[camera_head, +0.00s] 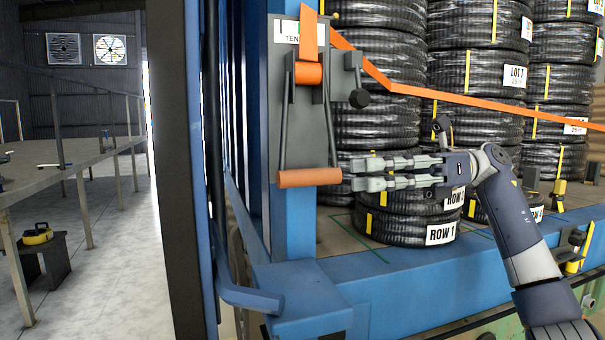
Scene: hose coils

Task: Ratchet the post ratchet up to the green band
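The post ratchet (334,100) is a grey plate with a lever frame, fixed to a blue post (297,230). Its orange grip bar (310,178) lies level at the bottom of the lever. An orange strap (455,97) runs from the ratchet to the right across the coils. A white label (288,32) reading "TEN" is partly hidden by the strap; a green band cannot be made out clearly. My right gripper (356,174) points left at the bar's right end, fingers a little apart, with nothing visible between them. My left gripper is out of view.
Black hose coils (475,75) stand stacked behind the strap on a blue-edged rack (400,285). A dark knob (359,98) juts from the ratchet's right side. A blue bent bar (245,298) is below left. A long table (70,160) stands on open floor at left.

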